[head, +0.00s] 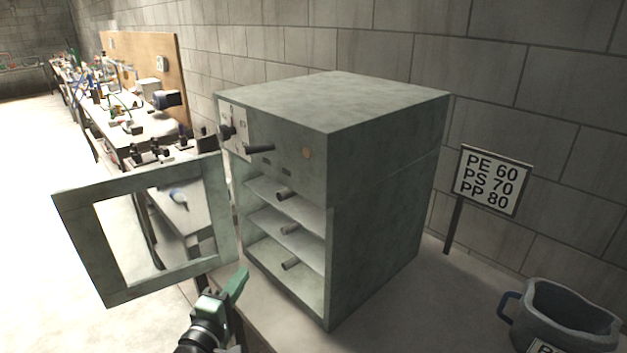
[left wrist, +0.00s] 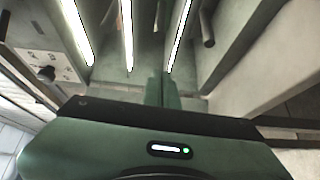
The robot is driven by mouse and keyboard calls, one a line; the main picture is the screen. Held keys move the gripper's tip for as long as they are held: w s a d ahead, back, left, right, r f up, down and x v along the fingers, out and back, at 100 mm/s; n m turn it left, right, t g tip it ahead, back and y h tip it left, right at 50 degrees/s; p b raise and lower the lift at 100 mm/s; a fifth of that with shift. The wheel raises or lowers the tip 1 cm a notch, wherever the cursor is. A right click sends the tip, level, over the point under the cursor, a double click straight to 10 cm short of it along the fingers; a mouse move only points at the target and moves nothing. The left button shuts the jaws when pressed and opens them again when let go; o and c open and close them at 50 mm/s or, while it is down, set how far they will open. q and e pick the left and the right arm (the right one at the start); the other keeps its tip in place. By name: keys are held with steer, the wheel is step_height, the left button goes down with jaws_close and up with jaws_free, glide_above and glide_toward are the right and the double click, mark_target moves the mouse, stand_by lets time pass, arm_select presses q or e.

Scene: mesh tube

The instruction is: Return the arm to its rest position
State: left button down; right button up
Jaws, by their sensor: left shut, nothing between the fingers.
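My left gripper (head: 238,284) is shut and empty. In the head view it is at the bottom, in front of the open cabinet (head: 385,180) and just right of the cabinet's swung-open door (head: 85,240). In the left wrist view, the shut green fingers (left wrist: 163,90) point toward the cabinet's front, with bright shelf edges beyond them. My right gripper is out of view.
The cabinet's shelves (head: 272,190) hold several short dark tubes (head: 290,229). A sign (head: 492,181) reading PE 60, PS 70, PP 80 stands to the right. A grey pot (head: 565,318) is at the lower right. A cluttered bench (head: 125,110) runs along the wall at the left.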

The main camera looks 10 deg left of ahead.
arm_select(q)
steer(key=s+d+f+m+g+h, duration=0.1)
steer(key=s+d+f+m+g, duration=0.4)
steer(key=s+f+m+g, duration=0.5)
steer(key=s+a+f+m+g+y, duration=0.15)
steer(key=s+f+m, duration=0.25)
steer(key=s, duration=0.6)
steer(key=s+f+m+g+y, duration=0.1)
steer(key=s+f+m+g, duration=0.3)
steer(key=s, duration=0.6)
step_height(320, 180, down, 27)
steer(key=s, duration=0.2)
steer(key=s+a+f+m+g, duration=0.1)
steer(key=s+a+f, duration=0.2)
steer(key=s+f, duration=1.1)
steer(key=shift+s, duration=1.05)
steer(key=shift+f, duration=0.1)
